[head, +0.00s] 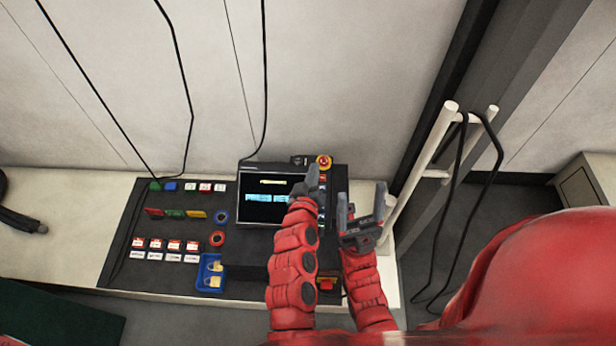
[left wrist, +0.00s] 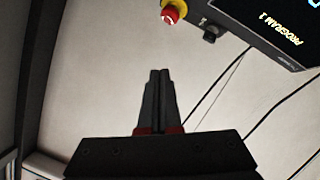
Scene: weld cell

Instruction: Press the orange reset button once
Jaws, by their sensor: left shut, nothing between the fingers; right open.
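I cannot pick out the orange reset button in either view; my left gripper and arm hide part of the control panel. My left gripper (head: 313,172) is shut and empty, over the right edge of the screen (head: 262,212), beside a narrow column of small buttons (head: 322,182). The screen's visible text begins "PRESS RE". In the left wrist view the shut fingers (left wrist: 160,75) point at bare pale wall, below a red knob on a yellow base (left wrist: 172,12). My right gripper (head: 362,212) is open and empty, right of the panel.
A red-and-yellow knob (head: 324,161) stands at the panel's top. A blue bin (head: 210,273), colored blocks (head: 175,213) and tape rolls (head: 217,239) lie on the dark mat. A white rack with a black cable (head: 432,150) stands at right. The bench's left is mostly clear.

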